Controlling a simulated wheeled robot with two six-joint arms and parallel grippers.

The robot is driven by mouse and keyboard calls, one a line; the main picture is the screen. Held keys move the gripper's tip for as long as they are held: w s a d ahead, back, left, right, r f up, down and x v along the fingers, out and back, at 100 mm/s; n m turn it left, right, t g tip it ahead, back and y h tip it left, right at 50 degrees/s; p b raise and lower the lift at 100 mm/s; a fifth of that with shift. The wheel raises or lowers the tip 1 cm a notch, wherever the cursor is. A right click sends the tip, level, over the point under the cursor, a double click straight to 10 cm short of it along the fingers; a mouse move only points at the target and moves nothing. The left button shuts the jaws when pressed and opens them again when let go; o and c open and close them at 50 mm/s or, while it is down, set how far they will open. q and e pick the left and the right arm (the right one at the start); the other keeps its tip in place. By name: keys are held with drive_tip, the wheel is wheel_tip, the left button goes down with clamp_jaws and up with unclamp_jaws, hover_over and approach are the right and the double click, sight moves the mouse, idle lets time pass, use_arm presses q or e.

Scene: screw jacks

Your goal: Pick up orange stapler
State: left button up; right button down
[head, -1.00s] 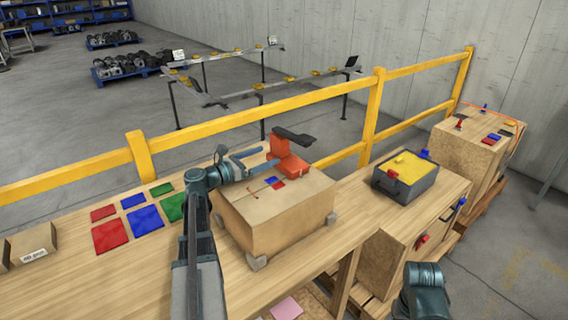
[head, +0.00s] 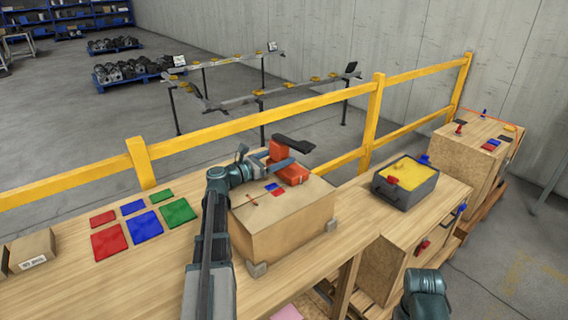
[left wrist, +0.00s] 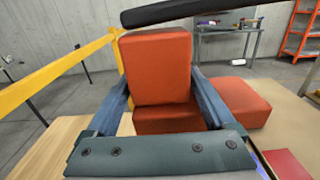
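The orange stapler (head: 292,174) stands on top of a cardboard box (head: 290,222) in the head view. It has blocky orange parts and a long black bar on top. In the left wrist view the stapler's upright orange block (left wrist: 156,68) fills the middle, with the black bar above it. My left gripper (head: 268,162) is at the stapler with its fingers apart. In the wrist view its two blue-grey fingers lie on either side of the orange block; whether they touch it is unclear. My right arm shows at the bottom right, but its gripper is out of view.
Red, blue and green tiles (head: 145,222) lie on the wooden table left of the box. A dark grey bin (head: 407,195) with yellow content stands to the right. A yellow railing (head: 255,120) runs behind the table.

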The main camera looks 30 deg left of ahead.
sight(274, 148)
use_arm(q)
clamp_jaws()
idle(0.4)
wheel_tip(274, 148, up, 4)
drive_tip(key=p, duration=0.3)
drive_tip(key=shift+f+p, duration=0.2)
drive_tip(key=shift+p, duration=0.1)
drive_tip(key=shift+s+r, duration=0.1)
drive_tip(key=shift+r, duration=0.1)
drive_tip(key=s+d, duration=0.2)
drive_tip(key=s, duration=0.2)
drive_tip(key=s+d+p, duration=0.1)
drive_tip(key=s+d, duration=0.2)
drive_tip(key=s, duration=0.2)
drive_tip(key=s+d+r, duration=0.1)
drive_tip(key=s+d, duration=0.1)
drive_tip(key=s, duration=0.3)
drive_tip(key=shift+d, duration=0.15)
